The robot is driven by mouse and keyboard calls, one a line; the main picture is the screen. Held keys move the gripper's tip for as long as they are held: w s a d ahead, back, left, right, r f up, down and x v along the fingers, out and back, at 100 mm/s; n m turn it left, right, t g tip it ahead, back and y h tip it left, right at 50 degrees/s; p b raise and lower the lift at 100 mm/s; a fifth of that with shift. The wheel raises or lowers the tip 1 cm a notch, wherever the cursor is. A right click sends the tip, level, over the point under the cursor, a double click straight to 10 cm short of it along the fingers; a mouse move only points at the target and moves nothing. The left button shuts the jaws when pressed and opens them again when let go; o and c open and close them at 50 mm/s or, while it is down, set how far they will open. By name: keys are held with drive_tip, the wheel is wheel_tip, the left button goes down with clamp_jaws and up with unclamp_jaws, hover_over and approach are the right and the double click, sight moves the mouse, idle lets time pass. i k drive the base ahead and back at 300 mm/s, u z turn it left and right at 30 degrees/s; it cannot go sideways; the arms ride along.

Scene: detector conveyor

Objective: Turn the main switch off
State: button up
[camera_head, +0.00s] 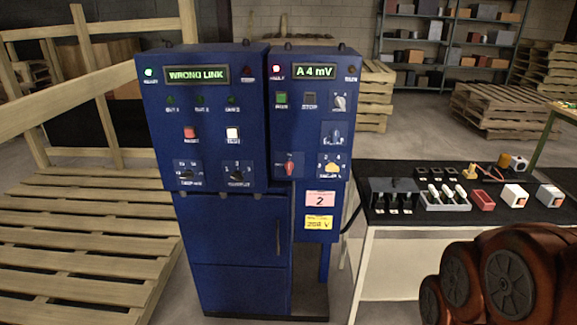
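A blue control cabinet (236,225) stands upright in the middle. On its right panel, low on the left, is a red-handled rotary switch (289,166). It looks like the main switch, but its label is too small to read. The handle appears roughly upright. To its right is a yellow rotary knob (332,166), with a blue switch (335,135) above it. The right display (314,71) reads "A 4 mV" and the left display (196,76) reads "WRONG LINK". My gripper is not in view; only rounded, rust-coloured links, apparently of my arm, show at the lower right, apart from the cabinet.
A dark-topped bench (400,210) with small parts stands close to the cabinet's right. Wooden pallets (85,235) and a timber frame crowd the left. More pallets (500,108) and a shelf rack (445,50) stand behind. Some bare floor shows before the cabinet.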

sight(290, 165)
drive_tip(key=u, duration=1.9)
drive_tip(key=k, duration=0.35)
drive_tip(key=u, duration=0.4)
